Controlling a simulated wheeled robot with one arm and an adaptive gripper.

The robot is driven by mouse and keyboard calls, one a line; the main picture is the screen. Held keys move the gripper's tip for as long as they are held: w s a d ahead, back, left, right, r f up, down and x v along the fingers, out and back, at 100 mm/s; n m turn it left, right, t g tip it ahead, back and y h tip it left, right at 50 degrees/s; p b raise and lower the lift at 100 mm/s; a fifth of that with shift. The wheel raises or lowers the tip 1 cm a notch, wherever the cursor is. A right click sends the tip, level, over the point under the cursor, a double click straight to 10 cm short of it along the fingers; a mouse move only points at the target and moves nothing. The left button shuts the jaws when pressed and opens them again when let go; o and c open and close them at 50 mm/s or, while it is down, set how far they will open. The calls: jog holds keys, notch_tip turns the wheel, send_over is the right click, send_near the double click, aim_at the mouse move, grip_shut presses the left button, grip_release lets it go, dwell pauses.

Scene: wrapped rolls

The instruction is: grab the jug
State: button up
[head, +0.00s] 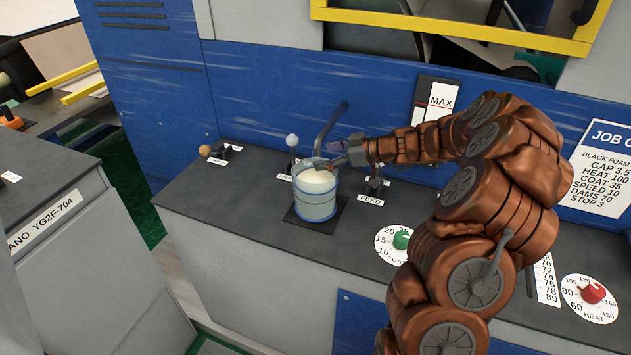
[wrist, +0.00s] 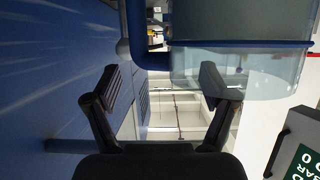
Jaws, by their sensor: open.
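The jug (head: 316,197) is a clear, round container with blue bands and pale contents. It stands upright on a dark square pad (head: 297,221) on the grey console top. In the wrist view the jug (wrist: 243,72) fills the upper right, with a blue band and a blue bar at its left side. My gripper (head: 328,159) is at the jug's upper rim in the head view, coming from the right. In the wrist view my gripper (wrist: 160,85) has its two fingers wide apart with nothing held between them. Whether a finger touches the jug cannot be told.
A lever with a white knob (head: 292,141) stands just behind the jug, and an orange-knobbed lever (head: 205,151) is farther left. A green dial knob (head: 401,240) and a red one (head: 593,293) lie to the right. A blue wall (head: 275,85) rises behind the console.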

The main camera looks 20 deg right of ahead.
jog(key=shift+x, duration=0.75)
grip_shut()
dwell(0.5)
